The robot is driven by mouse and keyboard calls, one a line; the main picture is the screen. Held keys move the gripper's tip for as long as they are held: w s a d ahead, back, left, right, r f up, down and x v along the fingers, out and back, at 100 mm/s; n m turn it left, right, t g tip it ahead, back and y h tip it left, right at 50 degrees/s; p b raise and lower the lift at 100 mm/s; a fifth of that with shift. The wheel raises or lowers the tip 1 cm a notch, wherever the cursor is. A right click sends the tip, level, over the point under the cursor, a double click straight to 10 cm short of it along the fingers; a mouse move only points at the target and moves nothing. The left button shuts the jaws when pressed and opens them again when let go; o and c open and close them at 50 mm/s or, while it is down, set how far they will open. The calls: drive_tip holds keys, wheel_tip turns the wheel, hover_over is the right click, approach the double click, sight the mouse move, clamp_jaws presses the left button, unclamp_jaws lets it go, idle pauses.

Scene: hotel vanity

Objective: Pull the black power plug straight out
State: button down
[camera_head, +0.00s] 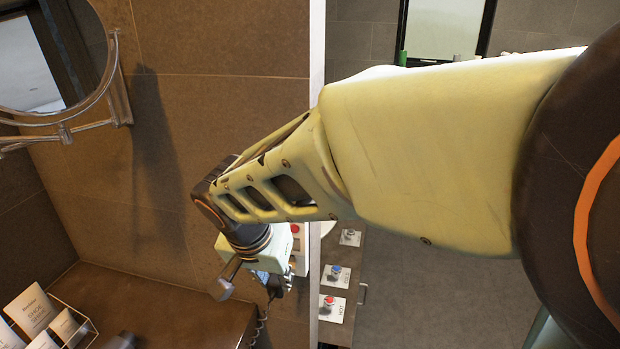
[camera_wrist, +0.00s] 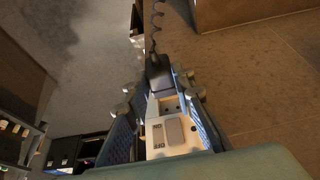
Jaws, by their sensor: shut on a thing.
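The black power plug (camera_wrist: 158,72) shows in the wrist view between the fingertips of my gripper (camera_wrist: 160,98), which is shut on it. A coiled black cord runs from the plug's far end. Beside the plug is a white socket unit (camera_wrist: 176,133) with a grey rocker switch and small dark slots; I cannot tell whether the prongs are seated in it. In the head view my gripper (camera_head: 250,282) is at the wall's edge, partly hidden by my wrist. The socket unit (camera_head: 299,240) shows there with a red switch. The plug is small and dark there.
A brown counter (camera_head: 165,300) lies below, with a wire basket (camera_head: 75,322) of packets at the left. A round mirror (camera_head: 50,55) is on the wall. Beyond the wall edge, small labelled plates with red and blue knobs (camera_head: 333,303) sit on a dark surface.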

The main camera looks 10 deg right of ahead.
drive_tip(key=shift+s+a+r, duration=0.15)
drive_tip(key=shift+s+r, duration=0.1)
drive_tip(key=shift+r, duration=0.1)
drive_tip(key=shift+r, duration=0.1)
drive_tip(key=p+v, duration=0.4)
drive_tip(key=v, duration=0.4)
drive_tip(key=shift+r, duration=0.45)
drive_tip(key=shift+w, duration=0.1)
